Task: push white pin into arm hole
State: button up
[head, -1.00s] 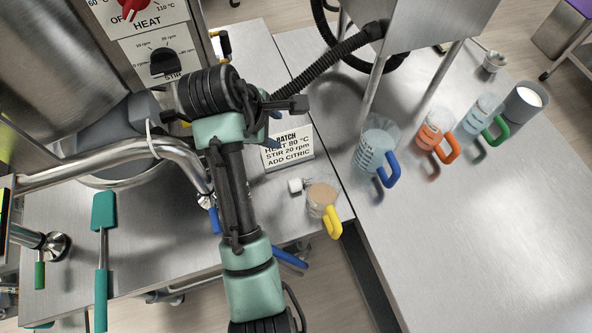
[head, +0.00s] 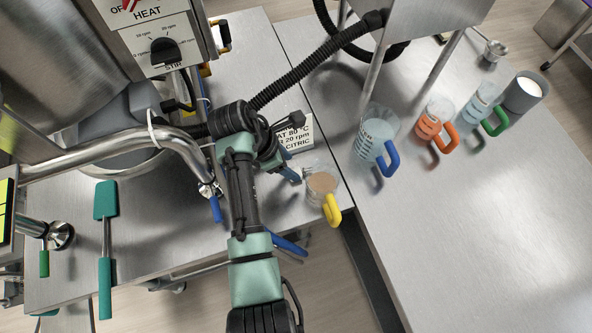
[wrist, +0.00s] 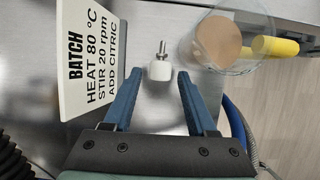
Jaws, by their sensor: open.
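The white pin (wrist: 159,69), a small white block with a metal stem, lies on the steel table in the wrist view, its stem pointing away from my gripper. My gripper (wrist: 159,82) is open, with its two blue fingers on either side of the white block and gaps showing on both sides. In the head view my gripper (head: 291,172) is low over the table beside the yellow-handled cup, and it hides the pin. I cannot make out the arm hole in either view.
The batch sign (wrist: 92,57) stands close left of the fingers. The yellow-handled cup (head: 320,183) of tan powder is close right. Blue (head: 376,142), orange (head: 435,122) and green-handled (head: 480,105) jugs stand on the right table. A curved steel pipe (head: 110,160) is at left.

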aim_at(301, 172)
jog(key=x, duration=0.4)
jog(key=shift+s+a+f, duration=0.15)
jog(key=shift+f, duration=0.15)
jog(key=shift+c, duration=0.2)
grip_shut()
